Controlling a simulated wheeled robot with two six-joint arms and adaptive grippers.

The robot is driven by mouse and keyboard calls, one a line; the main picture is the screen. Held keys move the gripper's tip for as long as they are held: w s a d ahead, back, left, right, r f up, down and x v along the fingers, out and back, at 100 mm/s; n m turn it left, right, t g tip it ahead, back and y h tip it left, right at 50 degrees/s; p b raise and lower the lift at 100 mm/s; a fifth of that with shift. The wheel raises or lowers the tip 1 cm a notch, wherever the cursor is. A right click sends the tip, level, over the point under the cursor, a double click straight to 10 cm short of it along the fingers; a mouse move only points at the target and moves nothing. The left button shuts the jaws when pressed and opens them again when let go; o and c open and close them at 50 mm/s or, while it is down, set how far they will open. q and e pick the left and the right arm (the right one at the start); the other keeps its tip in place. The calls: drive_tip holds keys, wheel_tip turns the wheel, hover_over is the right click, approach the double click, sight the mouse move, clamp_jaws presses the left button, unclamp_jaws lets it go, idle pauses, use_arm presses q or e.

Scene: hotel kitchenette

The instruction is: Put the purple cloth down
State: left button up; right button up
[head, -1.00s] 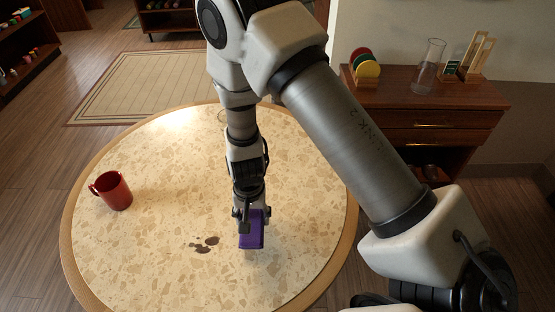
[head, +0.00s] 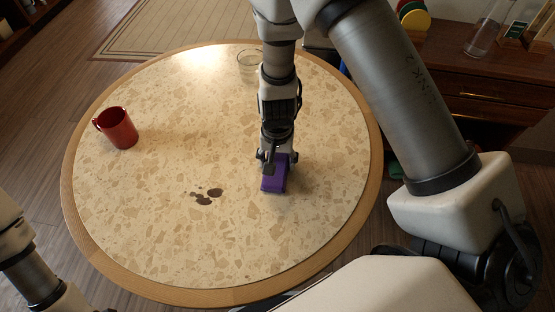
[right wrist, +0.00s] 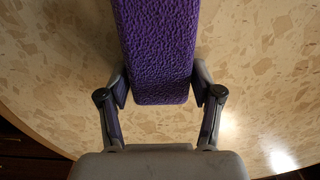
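The purple cloth (head: 274,179) is a thick, block-like piece over the right half of the round table (head: 160,240). My right gripper (head: 274,158) is shut on it from above. In the right wrist view the cloth (right wrist: 157,50) sits between the two fingers of the gripper (right wrist: 160,90), which press on its sides. I cannot tell whether its underside touches the table. Part of my left arm shows at the lower left of the head view, but its gripper is out of frame.
Dark brown spill spots (head: 207,196) lie on the table left of the cloth. A red mug (head: 120,129) stands at the left and a clear glass (head: 248,66) at the back. The table front is clear. A wooden cabinet (head: 480,85) stands at the right.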

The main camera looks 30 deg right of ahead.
sight(277, 160)
drive_tip(key=shift+o, duration=0.4)
drive_tip(key=shift+r+p, duration=0.3)
drive_tip(key=shift+r, duration=0.05)
wheel_tip(277, 160, up, 12)
drive_tip(key=p, duration=0.1)
drive_tip(key=shift+f, duration=0.2)
